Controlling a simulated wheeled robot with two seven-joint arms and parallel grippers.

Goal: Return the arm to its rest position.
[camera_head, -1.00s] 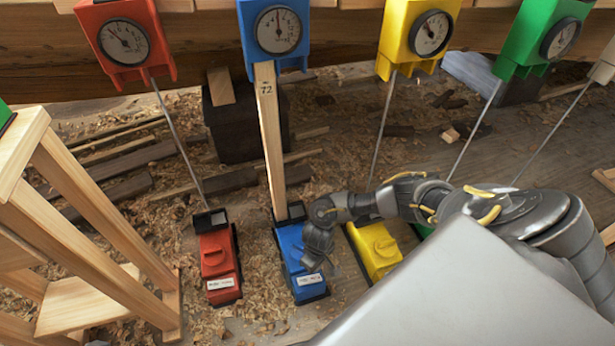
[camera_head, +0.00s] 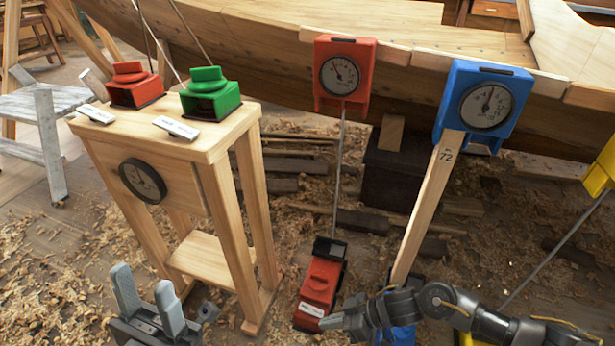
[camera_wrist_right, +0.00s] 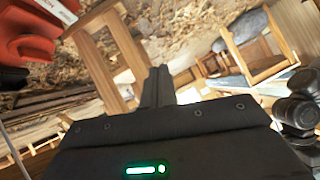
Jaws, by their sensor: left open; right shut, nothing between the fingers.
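My right arm (camera_head: 470,312) comes in from the lower right in the head view. Its gripper (camera_head: 328,322) lies low over the floor, in front of the blue floor unit and beside the red floor unit (camera_head: 320,285). In the right wrist view the right fingers (camera_wrist_right: 157,88) are together with nothing between them. My left gripper (camera_head: 150,302) is at the lower left of the head view, its two grey fingers apart and empty, in front of the wooden stand.
The wooden stand (camera_head: 228,145) carries a red unit (camera_head: 135,88) and a green unit (camera_head: 209,95). A red gauge (camera_head: 345,75) and a blue gauge (camera_head: 484,105) hang on the hull; a wooden prop (camera_head: 428,205) meets the blue one. A yellow gauge (camera_head: 602,165) is at the right edge.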

